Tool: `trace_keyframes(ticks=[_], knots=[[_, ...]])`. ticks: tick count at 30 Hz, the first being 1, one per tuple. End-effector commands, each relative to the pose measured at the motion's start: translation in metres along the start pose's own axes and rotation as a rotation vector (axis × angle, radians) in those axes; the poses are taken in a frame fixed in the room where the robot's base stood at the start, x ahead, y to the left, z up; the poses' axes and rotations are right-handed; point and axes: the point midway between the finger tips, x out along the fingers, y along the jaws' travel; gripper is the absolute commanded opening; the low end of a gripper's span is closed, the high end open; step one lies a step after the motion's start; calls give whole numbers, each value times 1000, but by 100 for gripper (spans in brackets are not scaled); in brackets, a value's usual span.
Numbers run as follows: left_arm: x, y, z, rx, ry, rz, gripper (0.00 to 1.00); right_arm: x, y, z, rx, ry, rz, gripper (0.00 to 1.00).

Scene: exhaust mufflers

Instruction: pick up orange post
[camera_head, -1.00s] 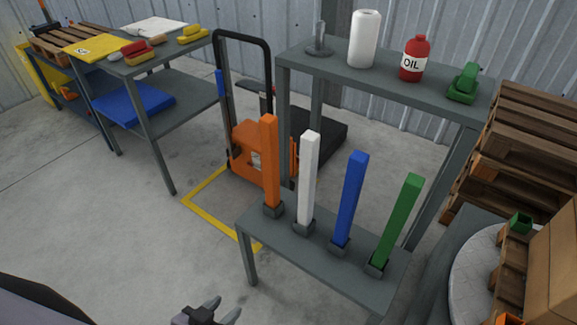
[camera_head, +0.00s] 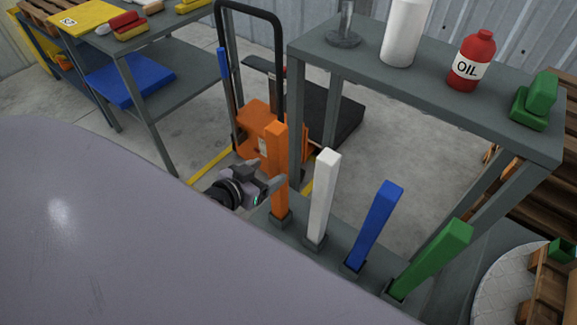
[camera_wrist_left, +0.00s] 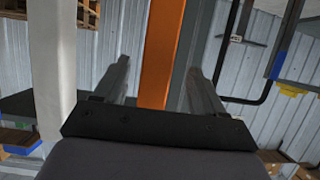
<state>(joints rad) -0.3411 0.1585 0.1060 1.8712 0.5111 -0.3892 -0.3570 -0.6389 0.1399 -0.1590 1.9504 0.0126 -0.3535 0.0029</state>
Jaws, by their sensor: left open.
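The orange post (camera_head: 278,165) stands upright in a dark socket on a low grey bench (camera_head: 329,268), first in a row of posts. My left gripper (camera_head: 272,182) is at its left side, close to its middle height. In the left wrist view the orange post (camera_wrist_left: 160,55) rises between the two open fingers of my left gripper (camera_wrist_left: 157,80). I cannot tell whether either finger touches it. My right gripper is not in view. My own pale arm link hides the lower left of the head view and part of the bench.
A white post (camera_head: 322,200), a blue post (camera_head: 373,226) and a green post (camera_head: 431,260) stand to the right. Behind is a taller grey table (camera_head: 425,90) with a paper roll (camera_head: 404,32) and a red oil bottle (camera_head: 472,60). An orange pallet jack (camera_head: 256,120) stands behind the post.

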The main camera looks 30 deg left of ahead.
Motion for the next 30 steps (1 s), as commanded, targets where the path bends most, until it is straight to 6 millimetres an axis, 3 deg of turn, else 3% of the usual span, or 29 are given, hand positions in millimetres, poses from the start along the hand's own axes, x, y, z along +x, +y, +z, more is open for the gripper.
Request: trace_keyframes(ticks=[19,30], knots=[[64,3,7,-4,3,-1,70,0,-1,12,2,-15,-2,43],[70,4,7,-2,2,-1,67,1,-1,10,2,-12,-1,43]])
